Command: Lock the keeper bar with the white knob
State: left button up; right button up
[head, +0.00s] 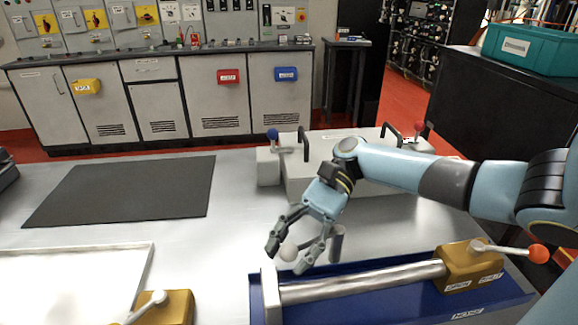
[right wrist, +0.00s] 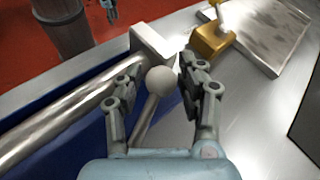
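The white knob (head: 289,252) is a ball on a grey stem, at the left end of the blue tray. In the right wrist view the knob (right wrist: 161,80) sits between the two fingers of my right gripper (right wrist: 160,74), with a small gap visible on each side. In the head view my right gripper (head: 286,250) reaches down around it, open. The keeper bar (head: 365,281), a round metal bar, lies along the blue tray from a pale end plate (head: 271,295) to a yellow block (head: 468,267). A small light-blue part, perhaps my left gripper (right wrist: 111,10), is cut off at the right wrist view's top.
The yellow block carries a lever with an orange knob (head: 538,254). A grey case (head: 330,170) with handles stands behind. A dark mat (head: 125,190) lies bare at left.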

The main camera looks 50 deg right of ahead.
jog(key=shift+o, duration=0.9)
jog(key=shift+a+f, duration=0.1)
jog(key=v, duration=1.2)
jog(key=shift+c, duration=0.4)
